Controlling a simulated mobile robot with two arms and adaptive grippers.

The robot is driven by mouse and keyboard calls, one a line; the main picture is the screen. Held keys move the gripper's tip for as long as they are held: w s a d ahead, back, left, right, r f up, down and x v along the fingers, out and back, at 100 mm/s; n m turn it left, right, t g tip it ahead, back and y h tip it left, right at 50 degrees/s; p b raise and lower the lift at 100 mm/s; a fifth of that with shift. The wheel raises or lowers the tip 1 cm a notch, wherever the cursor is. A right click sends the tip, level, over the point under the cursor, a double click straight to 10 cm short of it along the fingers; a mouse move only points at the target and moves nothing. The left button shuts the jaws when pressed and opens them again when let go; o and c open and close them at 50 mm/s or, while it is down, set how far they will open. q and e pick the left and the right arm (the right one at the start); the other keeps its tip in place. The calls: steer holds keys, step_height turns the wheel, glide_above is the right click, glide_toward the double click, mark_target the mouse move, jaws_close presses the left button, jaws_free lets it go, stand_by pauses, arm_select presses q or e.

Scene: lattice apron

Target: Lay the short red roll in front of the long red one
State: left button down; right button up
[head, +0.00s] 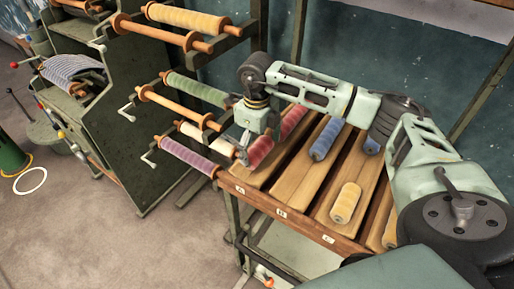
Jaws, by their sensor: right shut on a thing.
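My right gripper (247,146) points down over the front part of lane A on the wooden rack (251,179). It is shut on the short red roll (261,151), which is partly hidden by the fingers. The long red roll (293,121) lies farther back in the same lane, partly behind my gripper. The short roll is in front of it, roughly in line. I cannot tell whether the short roll rests on the boards or hangs just above them. My left gripper is not in view.
A blue roll (326,138) lies in lane B, and a cream roll (346,203) lies nearer the front in lane C. Another yellowish roll (391,232) is partly behind my arm. Left stands a dark machine (130,150) with several rolls on spindles, close to the rack.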

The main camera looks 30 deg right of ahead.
mark_target(257, 147)
step_height(257, 147, down, 2)
steer(key=shift+p, duration=0.35)
steer(key=shift+f, duration=0.2)
steer(key=shift+f, duration=0.1)
steer(key=shift+f+b, duration=0.25)
steer(key=shift+b, duration=0.2)
steer(key=o, duration=1)
steer(key=shift+r, duration=0.15)
